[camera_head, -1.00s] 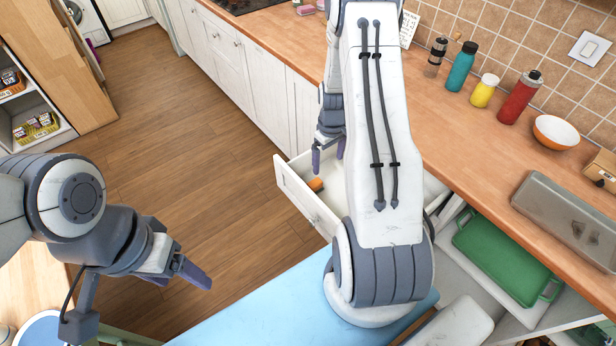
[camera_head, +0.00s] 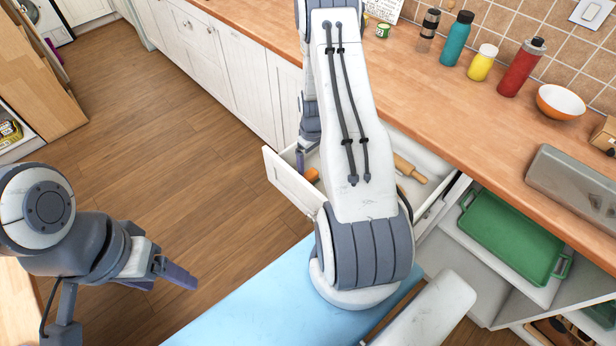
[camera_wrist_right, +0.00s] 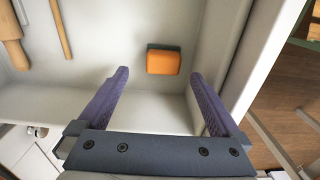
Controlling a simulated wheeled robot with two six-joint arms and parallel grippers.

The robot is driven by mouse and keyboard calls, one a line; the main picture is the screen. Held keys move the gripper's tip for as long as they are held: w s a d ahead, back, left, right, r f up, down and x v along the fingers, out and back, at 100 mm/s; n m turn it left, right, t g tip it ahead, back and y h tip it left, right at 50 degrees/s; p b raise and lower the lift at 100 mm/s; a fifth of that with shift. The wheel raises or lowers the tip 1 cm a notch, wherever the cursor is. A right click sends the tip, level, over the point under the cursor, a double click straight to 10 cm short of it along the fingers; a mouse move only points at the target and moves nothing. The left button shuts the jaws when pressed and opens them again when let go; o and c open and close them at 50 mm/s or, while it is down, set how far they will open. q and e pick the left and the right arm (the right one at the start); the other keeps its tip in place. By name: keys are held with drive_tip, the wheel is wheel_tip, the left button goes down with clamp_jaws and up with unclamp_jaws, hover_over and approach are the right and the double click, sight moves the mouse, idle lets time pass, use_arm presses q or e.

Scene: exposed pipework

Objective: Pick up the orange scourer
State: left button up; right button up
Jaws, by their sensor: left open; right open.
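The orange scourer (camera_head: 312,175) lies inside the open white drawer (camera_head: 292,186), near its front panel. In the right wrist view the scourer (camera_wrist_right: 164,61) is an orange block with a dark grey layer, lying on the drawer floor. My right gripper (camera_wrist_right: 160,78) is open and empty, with its purple fingers apart and the scourer seen between and just beyond their tips. In the head view my right gripper (camera_head: 302,158) is at the drawer, partly hidden by my right arm. My left gripper (camera_head: 168,277) is open and empty over the floor, away from the drawer.
A rolling pin (camera_head: 411,170) and a thin wooden stick (camera_wrist_right: 61,28) lie in the same drawer. Drawer walls border the right gripper closely. The counter (camera_head: 430,110) above holds bottles and a bowl (camera_head: 560,102). A green tray (camera_head: 513,238) sits below right.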

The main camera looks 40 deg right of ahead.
sight(310, 173)
wheel_tip(310, 173, down, 2)
drive_tip(key=shift+f, duration=0.25)
drive_tip(key=f, duration=0.1)
drive_tip(key=f+p, duration=0.1)
drive_tip(key=f, duration=0.1)
drive_tip(key=f+p, duration=0.1)
drive_tip(key=shift+w+a+f, duration=0.15)
drive_tip(key=shift+a+f, duration=0.15)
drive_tip(key=shift+a, duration=0.05)
drive_tip(key=shift+f, duration=0.3)
drive_tip(key=c, duration=1.3)
drive_tip(key=shift+r, duration=0.1)
